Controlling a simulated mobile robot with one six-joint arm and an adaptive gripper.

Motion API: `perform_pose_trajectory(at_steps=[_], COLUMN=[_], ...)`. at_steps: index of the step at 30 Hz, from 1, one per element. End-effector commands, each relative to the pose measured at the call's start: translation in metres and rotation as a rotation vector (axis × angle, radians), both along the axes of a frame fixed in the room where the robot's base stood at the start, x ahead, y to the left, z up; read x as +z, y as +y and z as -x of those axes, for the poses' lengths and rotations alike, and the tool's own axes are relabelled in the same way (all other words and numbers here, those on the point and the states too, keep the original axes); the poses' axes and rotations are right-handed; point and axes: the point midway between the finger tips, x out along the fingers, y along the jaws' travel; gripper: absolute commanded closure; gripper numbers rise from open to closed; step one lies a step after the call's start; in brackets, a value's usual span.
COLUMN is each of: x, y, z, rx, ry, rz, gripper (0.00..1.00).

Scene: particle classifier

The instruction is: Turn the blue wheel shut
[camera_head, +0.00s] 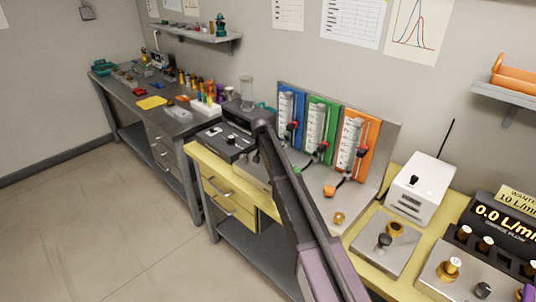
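A blue flow-meter panel (299,100) stands at the left of a row of three on the back board, with a clear scale tube on it. A small red-and-black fitting (293,126) shows at its lower part. I cannot make out a blue wheel; my arm crosses in front of the area below the blue panel and hides part of it. My arm rises from the bottom middle to a dark joint left of the panels. My gripper is not in view.
A green panel (331,108) and an orange panel (372,135) stand right of the blue one, with an orange knob (329,191) low in front. A white box (421,190) and a display unit (507,218) stand right. Cluttered dark bench (122,92) behind left; open floor left.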

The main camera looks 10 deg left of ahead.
Motion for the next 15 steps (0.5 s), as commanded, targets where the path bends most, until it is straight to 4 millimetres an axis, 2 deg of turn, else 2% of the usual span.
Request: perform_pose_trajectory(at_steps=[7, 8, 9, 10, 11, 15], x=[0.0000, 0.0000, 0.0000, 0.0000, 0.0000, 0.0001], y=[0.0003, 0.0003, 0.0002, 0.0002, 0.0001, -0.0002], z=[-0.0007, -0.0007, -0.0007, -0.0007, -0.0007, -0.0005], rx=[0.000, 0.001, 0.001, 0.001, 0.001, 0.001], ry=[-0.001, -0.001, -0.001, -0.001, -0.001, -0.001], rz=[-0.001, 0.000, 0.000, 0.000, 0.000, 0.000], gripper=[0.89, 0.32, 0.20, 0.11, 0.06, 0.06])
